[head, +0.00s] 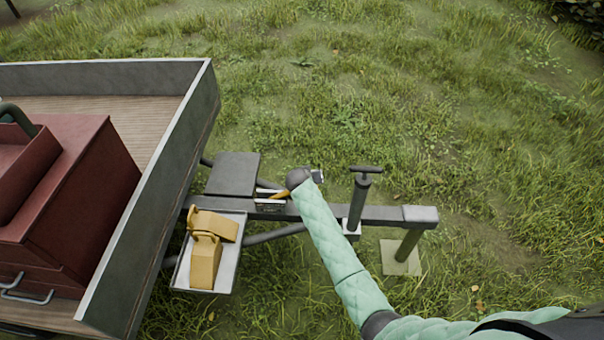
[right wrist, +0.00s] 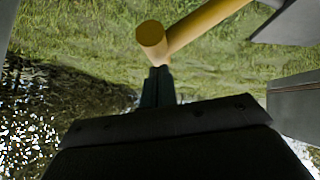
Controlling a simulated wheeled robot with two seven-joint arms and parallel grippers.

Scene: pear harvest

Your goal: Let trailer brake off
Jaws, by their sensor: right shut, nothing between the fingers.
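The trailer's brake lever, a yellow-orange bar, shows in the head view (head: 281,195) on the drawbar (head: 385,214), partly covered by my right arm. In the right wrist view, the yellow lever (right wrist: 205,26) slants up to the right, with its rounded end near the middle. My right gripper (right wrist: 159,70) is shut and empty, its dark fingertips right at the lower side of that rounded end. I cannot tell whether they touch. In the head view my dark wrist hides the fingers. My left gripper is not in view.
The grey-walled trailer bed (head: 160,180) holds a red box (head: 85,190). Yellow chocks (head: 206,262) sit in a tray (head: 180,280) beside the drawbar. A stand with a T-handle (head: 358,205) rises to the right of my forearm. The grass behind is open.

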